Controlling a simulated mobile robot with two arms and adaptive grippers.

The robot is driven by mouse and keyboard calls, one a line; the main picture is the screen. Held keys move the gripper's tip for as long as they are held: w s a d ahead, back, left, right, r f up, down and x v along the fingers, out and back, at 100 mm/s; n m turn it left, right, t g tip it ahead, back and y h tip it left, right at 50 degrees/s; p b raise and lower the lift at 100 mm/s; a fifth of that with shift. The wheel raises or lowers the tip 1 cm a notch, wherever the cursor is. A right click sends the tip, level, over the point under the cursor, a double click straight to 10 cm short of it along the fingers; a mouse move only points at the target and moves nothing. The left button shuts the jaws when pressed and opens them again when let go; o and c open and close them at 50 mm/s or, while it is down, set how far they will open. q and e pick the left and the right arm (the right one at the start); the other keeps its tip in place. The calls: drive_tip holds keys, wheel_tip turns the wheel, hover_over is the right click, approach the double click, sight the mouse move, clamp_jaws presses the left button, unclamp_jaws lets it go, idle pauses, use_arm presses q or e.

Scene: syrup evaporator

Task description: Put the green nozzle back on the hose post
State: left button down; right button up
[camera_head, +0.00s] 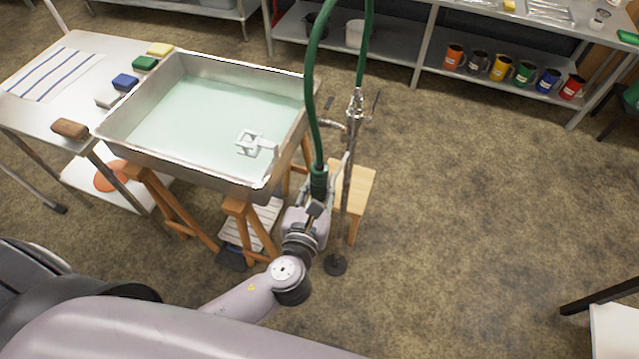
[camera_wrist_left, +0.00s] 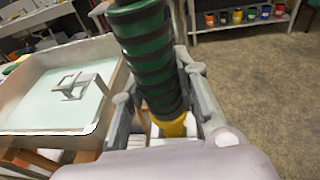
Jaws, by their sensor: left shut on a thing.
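The green nozzle (camera_head: 319,181) is held upright in my left gripper (camera_head: 313,199), just right of the pan. In the left wrist view the nozzle (camera_wrist_left: 150,55) is a ribbed dark green cylinder with a yellow end, between the two fingers (camera_wrist_left: 163,92). A green hose (camera_head: 311,90) rises from it and loops over the top of the head view. The hose post (camera_head: 347,185) is a thin metal upright with a valve (camera_head: 355,106) and a round dark foot (camera_head: 336,264). It stands close to the right of the gripper; contact cannot be told. My right gripper is not seen.
A metal pan (camera_head: 150,160) of pale liquid stands on wooden trestles to the left. A wooden stool (camera_head: 360,183) is behind the post. A side table (camera_head: 75,118) with sponges is at far left. Shelves with several coloured mugs (camera_head: 453,57) are at the back.

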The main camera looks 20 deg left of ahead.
use_arm(q)
drive_tip(key=shift+f+b, duration=0.35)
drive_tip(key=shift+f, duration=0.5)
idle(0.3)
idle(0.4)
drive_tip(key=c, duration=1.2)
unclamp_jaws()
drive_tip(key=shift+o, duration=0.2)
drive_tip(key=shift+s+f, duration=0.1)
